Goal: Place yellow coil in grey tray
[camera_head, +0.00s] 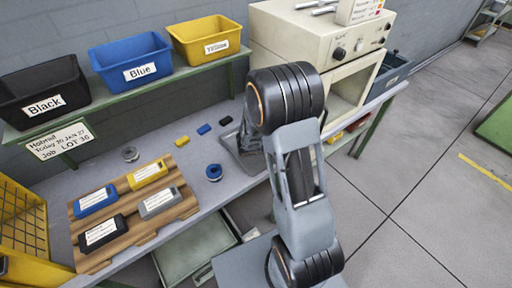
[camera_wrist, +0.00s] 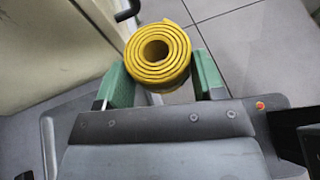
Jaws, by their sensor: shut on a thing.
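The yellow coil (camera_wrist: 158,50) is a rolled spiral, seen end-on in the wrist view. My gripper (camera_wrist: 163,80) is shut on it, with a green finger on each side. In the head view my arm stands in front of the bench's right part, and neither the gripper nor the yellow coil can be made out. The grey tray (camera_head: 160,202) is a small labelled piece on the right of the wooden board (camera_head: 132,241), below the yellow tray (camera_head: 147,174). I cannot see what is inside it.
Blue (camera_head: 95,201) and black (camera_head: 103,233) trays share the board. A grey coil (camera_head: 130,153) and a blue coil (camera_head: 213,172) lie nearby. Small coloured blocks (camera_head: 204,129) lie behind. Labelled bins (camera_head: 131,57) stand on the shelf; a beige machine (camera_head: 318,45) is at the back.

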